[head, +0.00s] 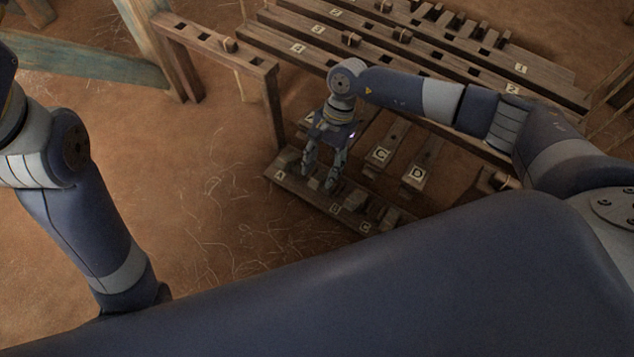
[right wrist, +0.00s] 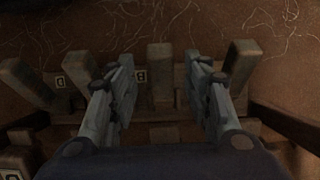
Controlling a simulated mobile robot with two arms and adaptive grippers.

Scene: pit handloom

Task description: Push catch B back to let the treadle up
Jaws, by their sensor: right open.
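The catch board (head: 296,191) lies on the floor at centre, with small labels A, B and C along it. In the right wrist view several upright wooden catches stand on it. The one beside label B, which I take as catch B (right wrist: 160,72), stands between the spread fingers of my right gripper (right wrist: 163,88). Whether a finger touches it I cannot tell. In the head view the right gripper (head: 320,179) points down over the board, open. Treadles C (head: 381,153) and D (head: 416,173) show behind; treadle B is mostly hidden by the gripper. My left gripper is out of view.
A slotted wooden frame (head: 215,42) stands behind, left of the gripper. Long labelled beams (head: 440,60) cross the back under my right arm. A neighbouring catch (right wrist: 240,66) stands just outside the finger at right. Bare earth floor (head: 200,240) is clear at left.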

